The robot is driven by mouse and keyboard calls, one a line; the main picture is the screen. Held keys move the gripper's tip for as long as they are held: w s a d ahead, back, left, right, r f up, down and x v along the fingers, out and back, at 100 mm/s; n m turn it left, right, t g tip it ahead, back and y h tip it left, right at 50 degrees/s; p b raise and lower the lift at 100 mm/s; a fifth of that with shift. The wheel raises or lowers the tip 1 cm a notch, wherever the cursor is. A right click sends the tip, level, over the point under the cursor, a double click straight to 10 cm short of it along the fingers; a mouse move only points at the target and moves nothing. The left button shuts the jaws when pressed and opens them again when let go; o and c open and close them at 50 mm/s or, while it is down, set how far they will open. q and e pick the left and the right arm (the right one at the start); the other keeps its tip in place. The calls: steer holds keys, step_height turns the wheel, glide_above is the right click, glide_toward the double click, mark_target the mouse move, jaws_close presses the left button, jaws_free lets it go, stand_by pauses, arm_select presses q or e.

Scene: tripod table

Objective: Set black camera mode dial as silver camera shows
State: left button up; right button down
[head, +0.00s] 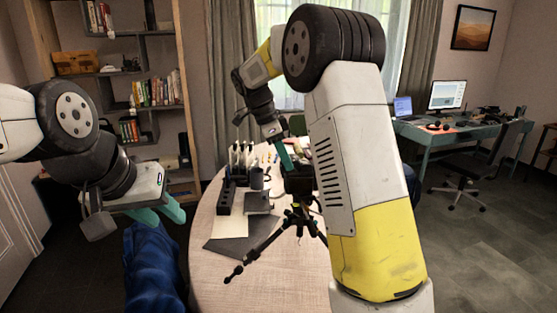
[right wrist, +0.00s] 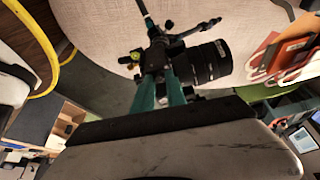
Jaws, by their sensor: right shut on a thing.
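The black camera (head: 297,184) sits on a tripod (head: 297,222) on the round table. In the right wrist view the black camera (right wrist: 205,62) shows its long lens pointing right. My right gripper (head: 287,160) reaches the camera from above. Its teal fingers (right wrist: 160,82) are shut on a part of the black camera. The mode dial is hidden or too small to make out, so its setting cannot be read. I cannot make out the silver camera. My left gripper (head: 165,213) is open and empty, left of the table.
The round table (head: 215,290) holds a dark mat (head: 238,250), a black rack (head: 226,198) and several small items at the back. A tripod leg stretches over the mat. My right arm covers the table's right side. A desk (head: 440,140) stands farther back right.

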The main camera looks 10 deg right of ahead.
steer(key=n, duration=0.2)
steer(key=n+t, duration=0.1)
steer(key=n, duration=0.1)
steer(key=n+t, duration=0.1)
steer(key=n, duration=0.1)
steer(key=shift+s+d+y, duration=0.1)
steer(key=shift+s+y, duration=0.15)
steer(key=shift+y, duration=0.05)
steer(key=shift+n, duration=0.3)
steer(key=c, duration=1.3)
jaws_free()
steer(key=shift+c, duration=0.2)
